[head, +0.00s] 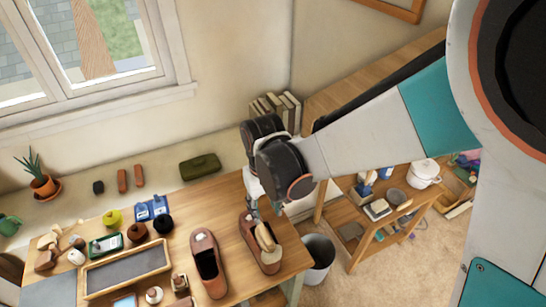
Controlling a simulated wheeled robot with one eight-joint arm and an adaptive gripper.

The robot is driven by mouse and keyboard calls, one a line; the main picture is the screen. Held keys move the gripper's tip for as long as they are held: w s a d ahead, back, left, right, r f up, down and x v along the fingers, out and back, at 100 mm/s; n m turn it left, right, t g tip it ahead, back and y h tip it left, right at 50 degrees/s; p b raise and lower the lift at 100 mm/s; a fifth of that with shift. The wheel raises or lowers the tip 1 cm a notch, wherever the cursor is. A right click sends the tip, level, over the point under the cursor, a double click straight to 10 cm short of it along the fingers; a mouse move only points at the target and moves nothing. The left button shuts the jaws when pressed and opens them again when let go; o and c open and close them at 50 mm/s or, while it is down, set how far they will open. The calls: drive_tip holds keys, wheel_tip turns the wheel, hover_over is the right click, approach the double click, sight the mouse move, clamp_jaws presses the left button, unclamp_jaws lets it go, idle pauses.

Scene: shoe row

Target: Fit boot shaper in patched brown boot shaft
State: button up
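Two brown boots stand side by side at the right end of the table. The left boot (208,272) has a dark, open shaft and a small pale mark near its far end. The right boot (247,231) has a pale wooden piece, which looks like the boot shaper (265,238), at its opening. How deep the shaper sits, and which boot is the patched one, I cannot tell. My gripper (264,211) points down just above the right boot, close to the shaper's upper end. Its fingertips are small and partly hidden, so its grip on the shaper is unclear.
The wooden table (225,203) also holds a framed dark tray (127,270), a black round pot (163,224), blue boxes (152,208) and several small items. A grey bin (319,256) stands on the floor beside it. A loaded wooden shelf (385,222) is at the right.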

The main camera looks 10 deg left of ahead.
wheel_tip(320, 180, up, 5)
drive_tip(key=p, duration=0.3)
drive_tip(key=shift+r+p, duration=0.15)
drive_tip(key=shift+p, duration=0.15)
